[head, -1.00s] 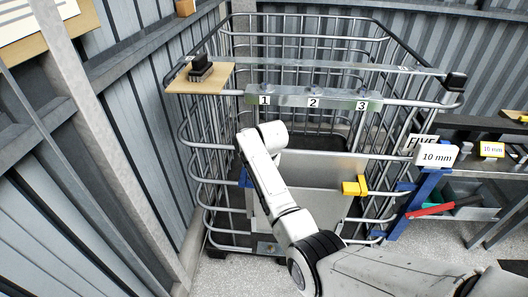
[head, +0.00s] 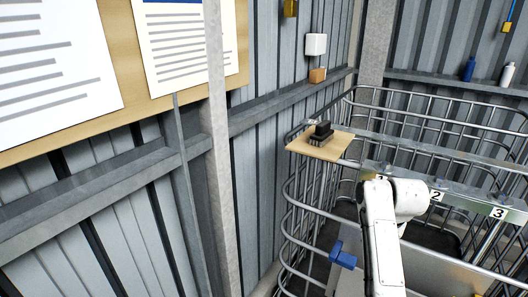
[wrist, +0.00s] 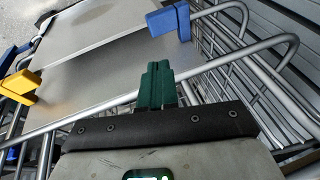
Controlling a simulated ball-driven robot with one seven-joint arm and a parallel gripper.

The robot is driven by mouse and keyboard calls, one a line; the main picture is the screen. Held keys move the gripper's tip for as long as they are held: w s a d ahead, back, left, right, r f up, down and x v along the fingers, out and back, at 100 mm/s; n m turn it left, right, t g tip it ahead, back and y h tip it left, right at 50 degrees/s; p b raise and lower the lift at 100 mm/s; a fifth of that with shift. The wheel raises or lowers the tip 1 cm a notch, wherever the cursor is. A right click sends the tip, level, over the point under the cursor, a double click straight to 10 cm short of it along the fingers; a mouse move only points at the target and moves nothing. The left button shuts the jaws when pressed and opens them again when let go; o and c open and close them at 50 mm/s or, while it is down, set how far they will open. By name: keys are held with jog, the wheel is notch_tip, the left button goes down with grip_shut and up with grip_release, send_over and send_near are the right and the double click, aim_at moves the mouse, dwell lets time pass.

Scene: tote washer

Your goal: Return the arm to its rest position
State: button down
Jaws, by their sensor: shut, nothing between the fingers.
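My arm (head: 383,240) rises at the lower right of the head view, in front of the cage. Its end and the fingers are not visible there. In the wrist view my gripper (wrist: 156,86) has its two green fingers pressed together, with nothing between them. The fingers are over a grey metal panel (wrist: 105,85) and a cage rail (wrist: 125,101); I cannot tell whether they touch either.
A wire cage (head: 291,212) stands at right, with a wooden board (head: 322,150) carrying a black brush (head: 321,133) on its corner. A blue clamp (wrist: 170,22) and a yellow clamp (wrist: 20,85) sit at the panel. A corrugated wall (head: 262,180) closes the left.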

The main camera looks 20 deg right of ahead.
jog(key=s+a+f+n+g, duration=0.1)
jog(key=s+a+f+n, duration=0.1)
jog(key=s+a+f, duration=0.4)
jog(key=s+a+f+n, duration=0.35)
jog(key=s+f, duration=0.25)
jog(key=s, duration=0.2)
jog(key=s+a+f+n+g, duration=0.1)
jog(key=s+a, duration=0.3)
jog(key=s, duration=0.6)
jog(key=s+a+f+n+g+y, duration=0.1)
jog(key=s+a+n, duration=0.3)
jog(key=s, duration=0.5)
jog(key=shift+s+a+f+b, duration=0.25)
jog(key=shift+s+a+b, duration=0.1)
jog(key=shift+a, duration=0.3)
